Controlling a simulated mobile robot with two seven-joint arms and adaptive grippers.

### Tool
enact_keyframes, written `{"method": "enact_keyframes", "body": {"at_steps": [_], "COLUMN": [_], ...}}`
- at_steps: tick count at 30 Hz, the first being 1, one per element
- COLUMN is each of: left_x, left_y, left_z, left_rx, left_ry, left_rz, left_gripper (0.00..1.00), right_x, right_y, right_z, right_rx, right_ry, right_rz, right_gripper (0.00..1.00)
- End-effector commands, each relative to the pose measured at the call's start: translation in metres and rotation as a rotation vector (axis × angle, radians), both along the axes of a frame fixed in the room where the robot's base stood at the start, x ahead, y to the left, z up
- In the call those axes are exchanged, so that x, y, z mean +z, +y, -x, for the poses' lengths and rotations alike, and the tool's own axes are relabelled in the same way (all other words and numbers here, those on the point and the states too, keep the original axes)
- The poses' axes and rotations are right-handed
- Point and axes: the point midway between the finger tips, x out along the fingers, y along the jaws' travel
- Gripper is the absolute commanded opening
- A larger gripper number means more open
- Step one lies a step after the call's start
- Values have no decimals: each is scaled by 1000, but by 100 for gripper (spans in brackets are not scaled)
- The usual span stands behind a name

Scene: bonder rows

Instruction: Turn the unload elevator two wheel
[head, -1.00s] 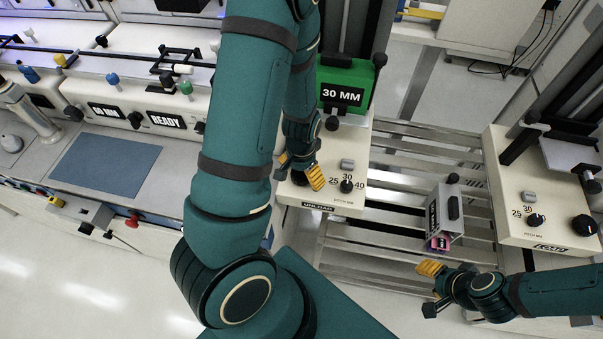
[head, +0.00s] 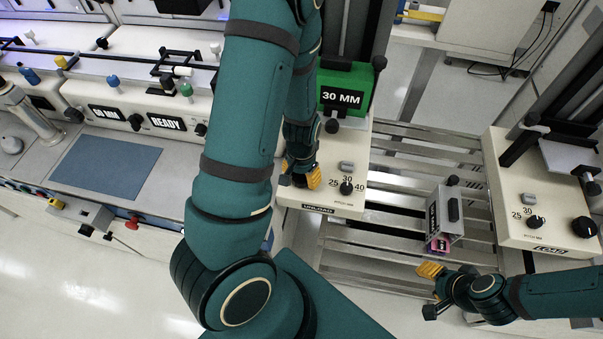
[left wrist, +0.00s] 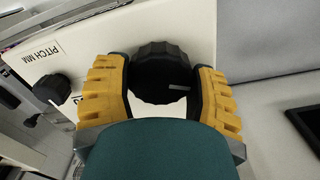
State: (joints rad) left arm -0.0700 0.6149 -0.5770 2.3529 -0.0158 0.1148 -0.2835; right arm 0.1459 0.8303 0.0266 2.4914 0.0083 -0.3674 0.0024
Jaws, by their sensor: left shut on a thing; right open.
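The wheel (left wrist: 163,72) is a black, lobed knob with a pale mark, on the white front of the unload elevator (head: 330,203). My left gripper (head: 300,180) is shut on it, with one yellow finger on each side in the left wrist view. In the head view the gripper mostly hides this wheel. My right gripper (head: 431,290) is open and empty, below the small grey magazine at the lower right.
A pitch dial (head: 346,188) sits just right of my left gripper. A green box marked 30 MM (head: 345,85) stands above. The grey magazine (head: 444,214) rests on slatted rails (head: 385,245). A second elevator (head: 515,200) with its own black wheel (head: 584,227) stands right.

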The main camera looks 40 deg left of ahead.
Motion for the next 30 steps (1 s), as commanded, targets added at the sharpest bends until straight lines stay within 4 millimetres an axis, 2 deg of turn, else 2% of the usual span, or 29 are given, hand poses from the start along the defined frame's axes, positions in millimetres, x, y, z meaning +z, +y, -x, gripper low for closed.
{"method": "enact_keyframes", "body": {"at_steps": [4, 5, 6, 7, 16, 20, 30], "left_x": [0, 0, 0, 0, 0, 6, 62], "left_y": [0, 0, 0, 0, 0, 0, -1], "left_z": [0, 0, 0, 0, 0, -1, -2], "left_rx": [-2, -2, -2, -3, -3, -4, -7], "left_ry": [-1, -1, -1, -1, -1, -3, -7], "left_rz": [0, 0, 0, 0, 0, -1, 0], "left_gripper": [24, 69, 83, 92, 92, 92, 92], "right_x": [0, 0, 0, 0, 0, 0, 0], "right_y": [0, 0, 0, 0, 0, 0, 0], "right_z": [0, 0, 0, 0, 0, 0, 0], "right_rx": [0, 0, 0, 0, 0, 0, 0], "right_ry": [0, 0, 0, 0, 0, 0, 0], "right_rz": [0, 0, 0, 0, 0, 0, 0], "right_gripper": [47, 47, 47, 47, 47, 47, 47]}}
